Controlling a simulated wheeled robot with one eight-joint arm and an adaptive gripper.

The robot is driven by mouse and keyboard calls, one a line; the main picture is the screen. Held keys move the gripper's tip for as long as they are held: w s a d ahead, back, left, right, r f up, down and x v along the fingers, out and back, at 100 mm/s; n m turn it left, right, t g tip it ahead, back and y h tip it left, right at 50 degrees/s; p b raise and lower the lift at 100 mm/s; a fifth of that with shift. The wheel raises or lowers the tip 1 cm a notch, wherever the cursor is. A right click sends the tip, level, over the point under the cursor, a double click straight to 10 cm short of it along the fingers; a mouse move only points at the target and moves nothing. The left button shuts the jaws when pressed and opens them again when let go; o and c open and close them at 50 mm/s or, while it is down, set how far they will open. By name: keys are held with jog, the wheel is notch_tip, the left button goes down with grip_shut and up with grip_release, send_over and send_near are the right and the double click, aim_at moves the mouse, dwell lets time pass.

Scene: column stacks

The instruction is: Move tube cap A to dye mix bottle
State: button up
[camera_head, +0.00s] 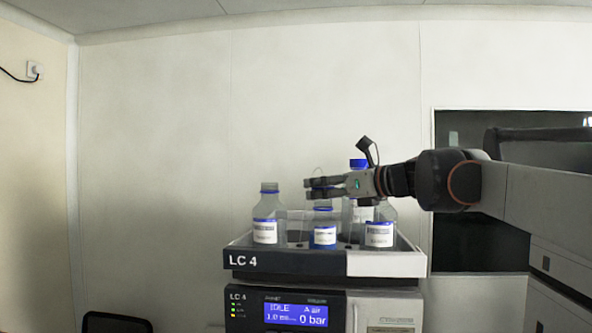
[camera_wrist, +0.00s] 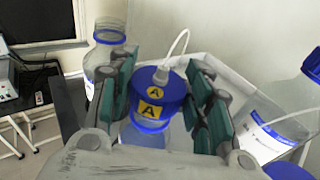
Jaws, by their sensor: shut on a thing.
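Tube cap A (camera_wrist: 172,92) is blue with yellow A labels, and a thin white tube rises from its top. My gripper (camera_head: 322,188) is shut on it, with a green-padded finger on either side in the wrist view (camera_wrist: 168,108). A bottle (camera_wrist: 146,135) shows directly below the cap; whether the cap touches its neck I cannot tell. In the head view, a small bottle with blue liquid and a white label (camera_head: 324,236) stands under my fingers, in the tray. It may be the dye mix bottle; its label is too small to read.
The tray (camera_head: 285,262) sits on the LC 4 instrument (camera_head: 290,310). An open clear bottle (camera_head: 268,215) stands left, another bottle (camera_head: 380,236) right, and a blue-capped bottle (camera_head: 358,163) behind. These neighbours leave little room around my fingers. The wall behind is clear.

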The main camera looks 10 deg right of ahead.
jog(key=shift+f+b, duration=0.35)
jog(key=shift+f, duration=0.55)
dwell(1.0)
jog(key=o, duration=1.1)
notch_tip(320, 180, up, 10)
dwell(0.9)
